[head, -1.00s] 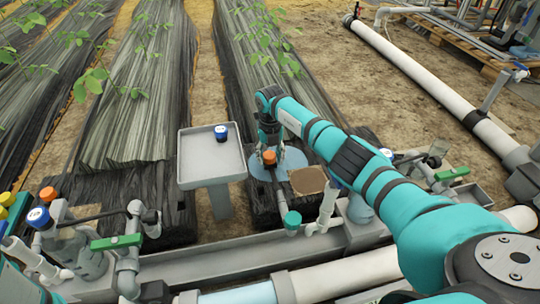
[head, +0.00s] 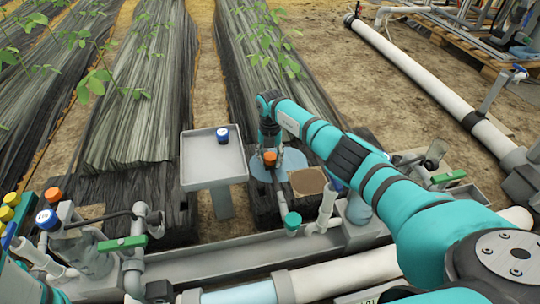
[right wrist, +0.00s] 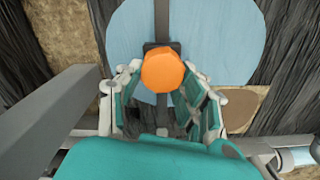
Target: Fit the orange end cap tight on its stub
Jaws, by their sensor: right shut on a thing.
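The orange end cap (head: 270,158) is beside a light blue round patch near the ends of the dark beds. My right gripper (head: 268,142) points down with its fingers shut on the cap. In the right wrist view the cap (right wrist: 162,70) is between the fingertips (right wrist: 165,85), at the end of a dark straight strip or line (right wrist: 162,28). The stub is hidden, so I cannot tell how the cap sits on it. Only a teal part of my left arm shows at the lower left edge of the head view; its gripper is out of view.
A grey tray stand (head: 214,164) with a blue-topped cap (head: 222,135) is left of the gripper. A fitting with orange (head: 53,195) and blue (head: 47,219) caps stands at far left. Grey and white pipes with green-handled valves (head: 122,243) run along the front.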

